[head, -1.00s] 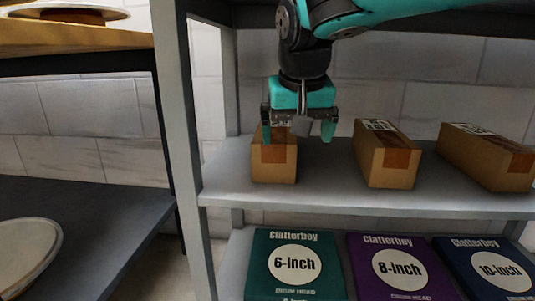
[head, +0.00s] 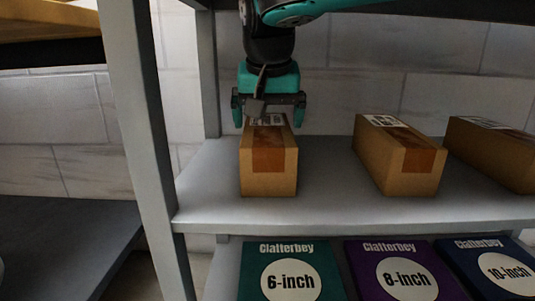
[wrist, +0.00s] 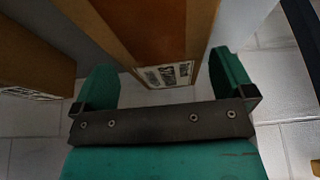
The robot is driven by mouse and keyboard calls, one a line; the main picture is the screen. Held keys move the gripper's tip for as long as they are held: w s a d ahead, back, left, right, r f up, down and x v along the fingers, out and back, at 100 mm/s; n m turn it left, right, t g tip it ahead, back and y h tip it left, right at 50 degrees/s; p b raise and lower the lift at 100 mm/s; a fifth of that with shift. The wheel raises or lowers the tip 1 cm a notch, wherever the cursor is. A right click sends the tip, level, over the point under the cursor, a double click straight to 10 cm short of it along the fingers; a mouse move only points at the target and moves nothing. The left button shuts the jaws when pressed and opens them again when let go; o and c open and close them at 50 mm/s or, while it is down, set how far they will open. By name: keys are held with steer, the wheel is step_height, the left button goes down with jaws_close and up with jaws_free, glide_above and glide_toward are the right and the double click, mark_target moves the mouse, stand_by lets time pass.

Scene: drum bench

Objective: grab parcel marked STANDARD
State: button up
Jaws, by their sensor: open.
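Three brown cardboard parcels stand on the upper grey shelf: a left one (head: 268,172), a middle one (head: 398,160) and a right one (head: 497,155). Each has a white label on top, too small to read surely in the head view. My gripper (head: 268,112) is open, pointing down over the rear of the left parcel. In the wrist view, the parcel (wrist: 165,25) lies between the two teal fingers (wrist: 165,75), with its tape strip and a partly legible label showing. I cannot tell how far the fingertips reach down its sides.
Boxed drum heads lie on the shelf below: 6-inch (head: 290,275), 8-inch (head: 392,275) and 10-inch (head: 490,270). A grey shelf post (head: 150,150) stands to the left of the parcels. Bare shelf separates the left and middle parcels.

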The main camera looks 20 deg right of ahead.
mark_target(267, 128)
steer(key=b+x, duration=0.5)
steer(key=shift+s+a+f, duration=0.1)
steer(key=shift+s+a, duration=0.1)
steer(key=shift+s, duration=0.1)
steer(key=shift+c, duration=0.2)
steer(key=c, duration=1)
steer(key=shift+r, duration=0.25)
